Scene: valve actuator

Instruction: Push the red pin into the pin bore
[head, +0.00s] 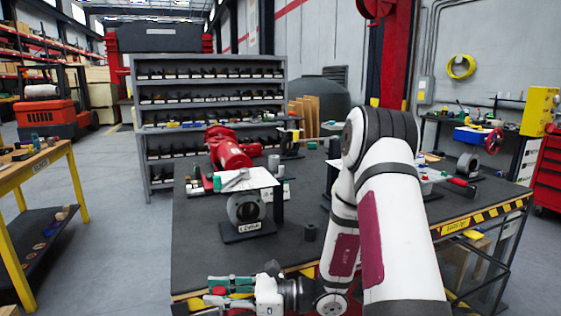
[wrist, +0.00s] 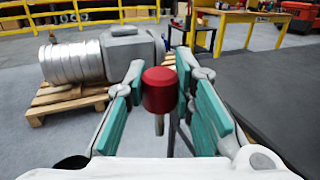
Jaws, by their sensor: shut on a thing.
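The red pin (wrist: 160,91) has a thick red cap and a thin metal shank pointing down. It sits between the teal-padded fingers of my gripper (wrist: 160,72), which is shut on it. In the head view, my gripper (head: 229,291) is low at the front edge of the workbench, off to the left of my arm. Only a bit of red shows between its fingers there. A dark round housing (head: 245,207) on a labelled base stands on the bench beyond the gripper, apart from it. I cannot make out the pin bore in either view.
The dark workbench (head: 200,258) has bare surface near its front left. A yellow table (head: 38,160) is at the left, across an open floor gap. Grey shelving (head: 210,105) stands behind.

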